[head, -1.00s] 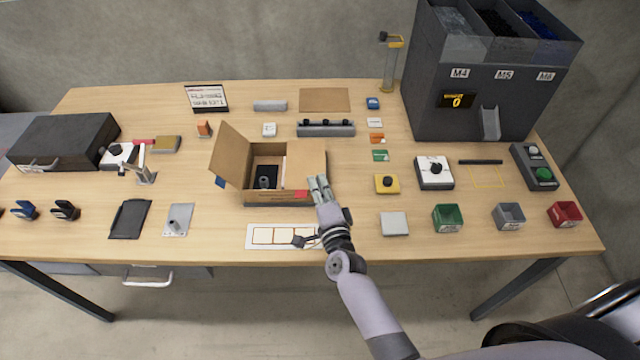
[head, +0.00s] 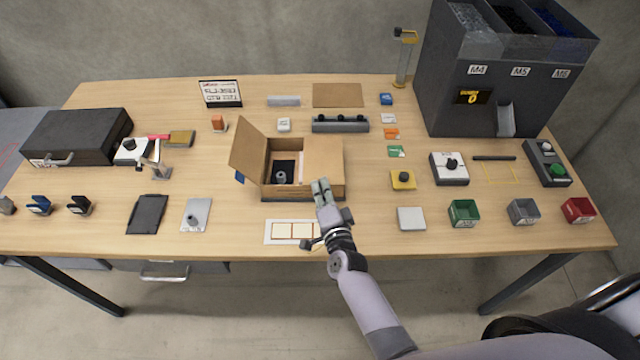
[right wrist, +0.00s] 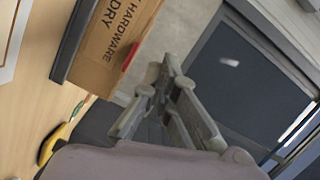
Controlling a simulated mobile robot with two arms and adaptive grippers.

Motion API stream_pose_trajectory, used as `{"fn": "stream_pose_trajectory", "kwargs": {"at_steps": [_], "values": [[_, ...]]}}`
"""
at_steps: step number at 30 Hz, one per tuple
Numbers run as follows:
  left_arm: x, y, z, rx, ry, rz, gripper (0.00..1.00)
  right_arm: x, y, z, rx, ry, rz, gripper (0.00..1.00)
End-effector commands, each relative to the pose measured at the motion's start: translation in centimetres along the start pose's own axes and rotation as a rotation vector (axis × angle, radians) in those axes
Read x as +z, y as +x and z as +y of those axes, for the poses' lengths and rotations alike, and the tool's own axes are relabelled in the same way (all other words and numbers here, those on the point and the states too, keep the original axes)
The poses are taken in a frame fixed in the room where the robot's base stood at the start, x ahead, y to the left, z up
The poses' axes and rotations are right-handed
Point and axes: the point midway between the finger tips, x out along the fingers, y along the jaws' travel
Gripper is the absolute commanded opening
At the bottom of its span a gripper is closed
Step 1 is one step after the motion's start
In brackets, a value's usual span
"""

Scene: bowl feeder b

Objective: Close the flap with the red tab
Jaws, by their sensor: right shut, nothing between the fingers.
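The cardboard box (head: 282,191) stands open-topped in the middle of the table. Its left flap (head: 247,150) stands up and leans outward, with a blue tab (head: 240,177) beside it. Its right flap (head: 323,160) lies about flat over the right part of the top. The red tab (right wrist: 131,56) shows at the box edge in the right wrist view; in the head view my gripper hides it. My right gripper (head: 321,190) is shut and empty at the box's front right edge; I cannot tell whether it touches. My left gripper is out of view.
A dark item (head: 281,177) lies inside the box. A white card (head: 291,232) lies in front of it. A yellow block (head: 403,179) and a grey pad (head: 411,218) stand to the right. A grey rail with knobs (head: 340,124) is behind the box.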

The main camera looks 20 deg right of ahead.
Motion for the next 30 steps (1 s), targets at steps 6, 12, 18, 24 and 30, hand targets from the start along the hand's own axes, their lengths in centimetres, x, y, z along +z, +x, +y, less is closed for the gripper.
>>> {"fn": "stream_pose_trajectory", "kwargs": {"at_steps": [6,12,18,24,30], "values": [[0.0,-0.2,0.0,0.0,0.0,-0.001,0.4,0.0,0.0,0.2,0.008,-0.03,0.0,0.0],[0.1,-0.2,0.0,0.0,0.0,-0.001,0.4,0.0,0.0,0.3,0.008,-0.032,0.0,0.0],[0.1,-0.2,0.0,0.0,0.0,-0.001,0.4,0.0,0.0,0.2,0.008,-0.032,0.0,0.0],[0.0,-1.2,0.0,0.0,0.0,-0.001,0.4,-0.3,0.2,-0.9,0.007,-0.031,0.0,0.0],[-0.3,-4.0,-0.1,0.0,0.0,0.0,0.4,-1.2,0.8,-4.1,0.007,-0.032,-0.002,0.0]]}}
